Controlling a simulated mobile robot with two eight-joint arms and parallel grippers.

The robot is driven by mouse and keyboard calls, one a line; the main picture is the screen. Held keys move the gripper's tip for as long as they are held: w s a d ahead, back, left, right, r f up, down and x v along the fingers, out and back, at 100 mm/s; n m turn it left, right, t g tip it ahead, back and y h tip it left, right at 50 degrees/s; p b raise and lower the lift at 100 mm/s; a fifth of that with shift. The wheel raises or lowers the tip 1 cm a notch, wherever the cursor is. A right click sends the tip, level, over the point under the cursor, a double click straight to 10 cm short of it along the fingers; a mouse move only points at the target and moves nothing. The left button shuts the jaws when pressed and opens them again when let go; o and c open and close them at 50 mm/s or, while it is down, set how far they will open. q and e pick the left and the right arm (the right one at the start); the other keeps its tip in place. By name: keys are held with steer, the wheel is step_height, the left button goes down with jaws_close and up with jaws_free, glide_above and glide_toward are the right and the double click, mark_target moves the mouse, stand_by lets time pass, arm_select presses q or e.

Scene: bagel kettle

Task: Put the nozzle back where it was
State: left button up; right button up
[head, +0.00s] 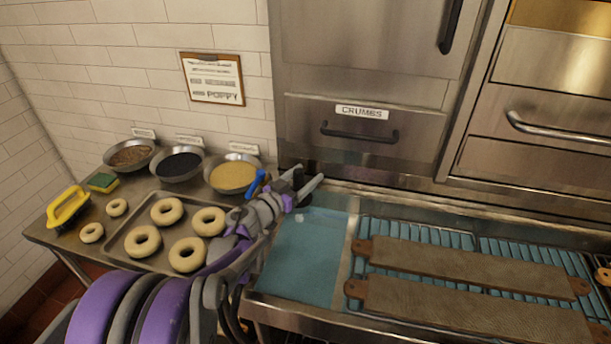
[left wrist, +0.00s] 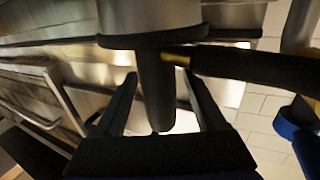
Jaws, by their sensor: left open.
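My left gripper (head: 303,183) is over the gap between the left counter and the blue-floored basin, below the drawer marked CRUMBS. It also shows in the left wrist view (left wrist: 161,78), where its two fingers stand apart. A dark, tapered, nozzle-like piece (left wrist: 155,95) hangs from a wide grey cylinder (left wrist: 150,18) and shows between the fingers. I cannot tell whether either finger touches it. A black hose or pipe (left wrist: 250,68) with a brass fitting runs off to the right. A blue lever-like part (head: 257,182) shows beside my wrist. My right gripper is out of view.
A tray (head: 115,243) of dough rings and three bowls, one with yellow grains (head: 232,174), stand on the left counter. A yellow-handled tool (head: 68,207) lies at its left edge. Two long boards (head: 470,265) lie on racks at right. The blue basin floor (head: 305,250) is clear.

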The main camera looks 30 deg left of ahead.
arm_select(q)
steer(key=s+a+b, duration=0.1)
steer(key=s, duration=0.9)
steer(key=shift+s+a, duration=0.2)
steer(key=shift+a, duration=0.1)
steer(key=shift+r, duration=0.1)
